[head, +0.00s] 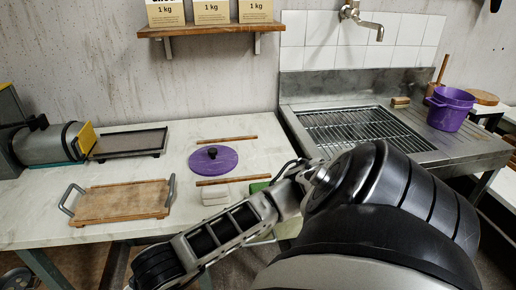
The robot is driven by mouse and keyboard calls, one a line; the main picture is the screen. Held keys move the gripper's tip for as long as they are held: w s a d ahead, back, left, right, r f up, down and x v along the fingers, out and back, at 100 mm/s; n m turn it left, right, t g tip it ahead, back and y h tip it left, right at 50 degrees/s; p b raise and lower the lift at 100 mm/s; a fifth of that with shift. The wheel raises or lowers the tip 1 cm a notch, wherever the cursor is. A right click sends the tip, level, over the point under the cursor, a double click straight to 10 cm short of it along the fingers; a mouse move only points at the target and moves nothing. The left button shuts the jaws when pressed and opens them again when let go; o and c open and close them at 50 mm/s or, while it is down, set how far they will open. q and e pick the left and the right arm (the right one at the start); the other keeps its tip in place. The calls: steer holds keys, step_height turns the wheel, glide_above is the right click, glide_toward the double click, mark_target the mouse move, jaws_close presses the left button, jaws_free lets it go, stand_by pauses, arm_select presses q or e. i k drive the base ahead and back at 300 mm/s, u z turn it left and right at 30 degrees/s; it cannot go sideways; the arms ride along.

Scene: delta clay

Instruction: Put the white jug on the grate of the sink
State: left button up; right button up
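The sink (288,113) is a steel basin unit at the right, against the tiled wall. Its grate (347,122) is made of parallel metal bars; the part I can see is bare, and my arm covers its front part. I cannot make out a white jug in this view. One of my arms crosses the lower middle and right of the picture and hides part of the worktop and the sink front. Neither of my grippers shows.
A marble worktop (140,214) holds a wooden tray (122,201), a dark tray (128,144), a purple lid (213,160), two wooden sticks and a small white block (215,195). A purple pot (447,112) stands right of the grate. A tap (369,24) juts out above.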

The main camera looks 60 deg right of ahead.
mark_target(363, 132)
steer(key=u, duration=1.5)
steer(key=k, duration=2.5)
steer(key=z, duration=0.8)
